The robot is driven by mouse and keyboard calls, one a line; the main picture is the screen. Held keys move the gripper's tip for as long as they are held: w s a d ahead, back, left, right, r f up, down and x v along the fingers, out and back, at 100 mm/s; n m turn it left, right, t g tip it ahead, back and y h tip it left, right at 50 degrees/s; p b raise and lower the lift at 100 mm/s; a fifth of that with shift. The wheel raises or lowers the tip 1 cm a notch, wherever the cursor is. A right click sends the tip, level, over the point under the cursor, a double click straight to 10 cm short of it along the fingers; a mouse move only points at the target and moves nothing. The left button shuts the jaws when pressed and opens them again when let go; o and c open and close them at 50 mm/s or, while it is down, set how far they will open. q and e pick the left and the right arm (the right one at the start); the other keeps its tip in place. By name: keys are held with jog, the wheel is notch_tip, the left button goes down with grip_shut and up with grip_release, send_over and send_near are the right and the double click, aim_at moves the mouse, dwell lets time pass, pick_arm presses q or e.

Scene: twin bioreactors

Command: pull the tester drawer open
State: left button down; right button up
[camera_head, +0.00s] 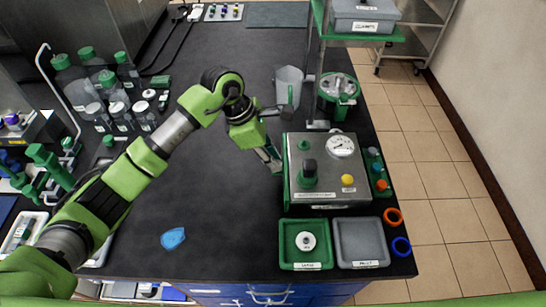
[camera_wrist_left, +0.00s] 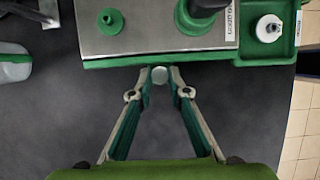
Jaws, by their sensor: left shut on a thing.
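The tester (camera_head: 328,172) is a steel-topped box with green edges, a gauge, a black knob and a yellow button. It stands near the right edge of the dark bench. My left gripper (camera_head: 275,163) is at its left side. In the left wrist view, the fingertips of my left gripper (camera_wrist_left: 159,76) are closed on a small pale round knob (camera_wrist_left: 159,74), close against the tester's green-edged side (camera_wrist_left: 210,56). No open gap of a drawer shows there; the drawer itself is hidden under the tester's top. My right gripper is out of view.
A green tray (camera_head: 285,261) holding a white round part and a grey tray (camera_head: 361,225) sit in front of the tester. Capped bottles (camera_head: 72,82) stand at the left. Bench left of the tester is mostly clear, with a blue piece (camera_head: 173,238).

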pick_arm(q)
jog(key=shift+a+f, duration=0.1)
jog(key=shift+a, duration=0.3)
jog(key=a+b, duration=0.3)
jog(key=a, duration=0.6)
jog(key=c, duration=1.9)
grip_release()
